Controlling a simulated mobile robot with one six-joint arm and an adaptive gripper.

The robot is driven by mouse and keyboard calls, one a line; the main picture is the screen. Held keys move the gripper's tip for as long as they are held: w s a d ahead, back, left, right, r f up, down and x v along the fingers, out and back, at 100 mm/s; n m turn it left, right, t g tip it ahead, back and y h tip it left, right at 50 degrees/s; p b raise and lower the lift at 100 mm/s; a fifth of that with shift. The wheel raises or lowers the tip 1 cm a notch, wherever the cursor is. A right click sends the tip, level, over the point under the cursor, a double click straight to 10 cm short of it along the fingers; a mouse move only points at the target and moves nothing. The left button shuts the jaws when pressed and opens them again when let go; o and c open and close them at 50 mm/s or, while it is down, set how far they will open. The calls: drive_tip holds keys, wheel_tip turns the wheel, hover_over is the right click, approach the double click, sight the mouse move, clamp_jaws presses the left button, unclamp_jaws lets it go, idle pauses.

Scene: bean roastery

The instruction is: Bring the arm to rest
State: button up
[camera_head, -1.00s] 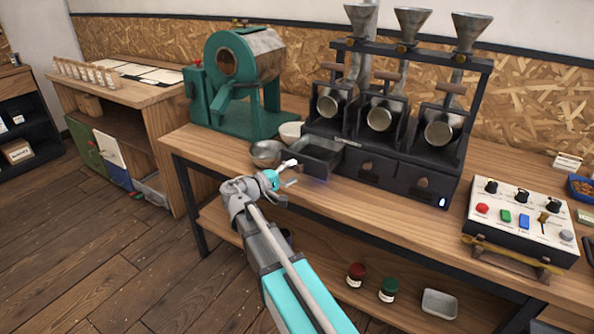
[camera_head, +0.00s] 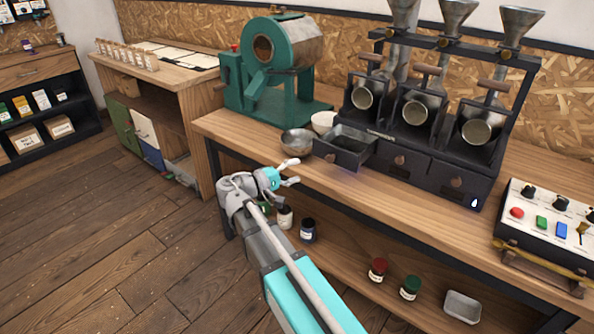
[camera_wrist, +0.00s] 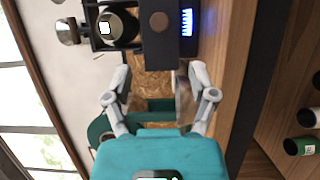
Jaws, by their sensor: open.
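My arm reaches from the bottom of the head view. My gripper (camera_head: 292,172) is open, with nothing between its fingers, in front of the long wooden bench's edge. In the wrist view my gripper (camera_wrist: 160,78) shows both fingers spread apart. A metal bowl (camera_head: 297,142) and a pulled-out dark drawer (camera_head: 345,152) lie beyond it on the bench. The wrist view is turned sideways and shows part of the dark roaster unit (camera_wrist: 158,45) past the fingertips.
A green drum machine (camera_head: 275,75) and a control box (camera_head: 545,222) stand on the bench. Several jars, among them a red-lidded one (camera_head: 377,270), and a small tray (camera_head: 463,306) sit on the lower shelf. The wooden floor (camera_head: 100,230) at left is clear.

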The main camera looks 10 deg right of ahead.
drive_tip(key=s+d+f+m+g+y, duration=0.1)
drive_tip(key=s+d+f+g+y, duration=0.45)
drive_tip(key=f, duration=0.55)
drive_tip(key=s+a+f+m+y, duration=0.3)
drive_tip(key=s+f+y, duration=0.5)
drive_tip(key=s+y, duration=0.3)
wheel_tip(320, 180, up, 21)
drive_tip(key=w+p, duration=0.1)
drive_tip(key=p, duration=1.9)
drive_tip(key=shift+w+d+y, duration=0.15)
drive_tip(key=shift+y, duration=0.2)
drive_tip(key=shift+f, duration=0.15)
idle(0.6)
